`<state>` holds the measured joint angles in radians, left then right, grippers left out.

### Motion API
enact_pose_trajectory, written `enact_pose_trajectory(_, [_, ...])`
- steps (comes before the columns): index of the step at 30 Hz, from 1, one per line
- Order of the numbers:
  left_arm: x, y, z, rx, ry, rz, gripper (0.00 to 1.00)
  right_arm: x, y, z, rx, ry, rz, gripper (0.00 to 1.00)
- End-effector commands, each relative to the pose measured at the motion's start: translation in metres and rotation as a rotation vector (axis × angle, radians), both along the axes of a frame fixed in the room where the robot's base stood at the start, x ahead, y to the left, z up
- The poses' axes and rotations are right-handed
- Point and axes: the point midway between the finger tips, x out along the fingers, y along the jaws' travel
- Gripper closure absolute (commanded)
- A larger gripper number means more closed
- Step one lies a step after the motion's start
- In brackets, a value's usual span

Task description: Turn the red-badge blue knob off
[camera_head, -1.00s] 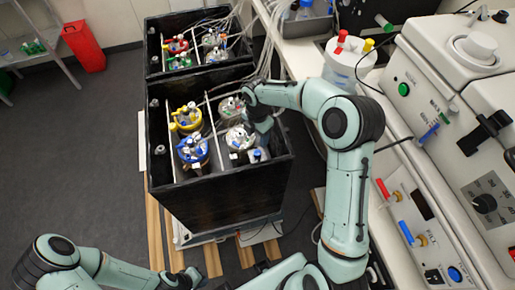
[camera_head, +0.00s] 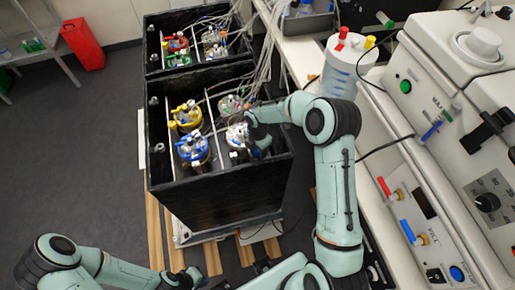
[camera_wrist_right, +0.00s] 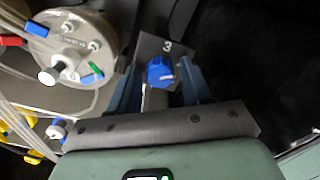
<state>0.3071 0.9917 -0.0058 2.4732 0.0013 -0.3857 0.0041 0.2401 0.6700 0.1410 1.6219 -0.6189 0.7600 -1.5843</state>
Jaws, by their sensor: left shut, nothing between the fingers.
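A blue knob (camera_wrist_right: 159,70) sits on a dark grey plate marked 3 in the right wrist view. I see no red badge on it. My right gripper (camera_wrist_right: 160,85) is open, with one finger on each side of the knob; I cannot tell whether either finger touches it. In the head view my right gripper (camera_head: 262,140) reaches down into the front black box (camera_head: 222,200) at its right side, and the arm hides the knob. My left gripper (camera_head: 188,278) is shut and empty at the bottom edge, low and apart from the box.
A lidded vessel (camera_wrist_right: 75,50) with tubes and coloured clips is close left of the right gripper. Vessels with yellow (camera_head: 187,115) and blue (camera_head: 192,148) fittings share the box. A bench with machines (camera_head: 430,190) lies to the right. Open floor (camera_head: 80,130) lies left.

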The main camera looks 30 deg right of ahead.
Motion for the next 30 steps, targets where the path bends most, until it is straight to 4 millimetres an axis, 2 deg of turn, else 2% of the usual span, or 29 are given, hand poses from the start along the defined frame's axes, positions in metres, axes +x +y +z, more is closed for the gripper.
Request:
enact_pose_trajectory(1, [0.0, 0.0, 0.0, 0.0, 0.0, 0.0, 1.0, 0.0, 0.0, 0.0, 0.0, 0.0, 0.0, 0.69])
enact_pose_trajectory(3, [0.0, 0.0, 0.0, 0.0, 0.0, 0.0, 1.0, 0.0, 0.0, 0.0, 0.0, 0.0, 0.0, 0.92])
enact_pose_trajectory(4, [0.0, 0.0, 0.0, 0.0, 0.0, 0.0, 1.0, 0.0, 0.0, 0.0, 0.0, 0.0, 0.0, 1.0])
enact_pose_trajectory(17, [-0.002, 0.0, -0.003, 0.0, 0.002, 0.0, 1.0, 0.0, 0.0, 0.0, 0.0, 0.0, -0.073, 0.99])
enact_pose_trajectory(30, [-0.011, 0.0, -0.018, 0.0, 0.012, 0.0, 1.0, 0.0, 0.001, -0.001, 0.001, -0.002, -0.431, 0.99])
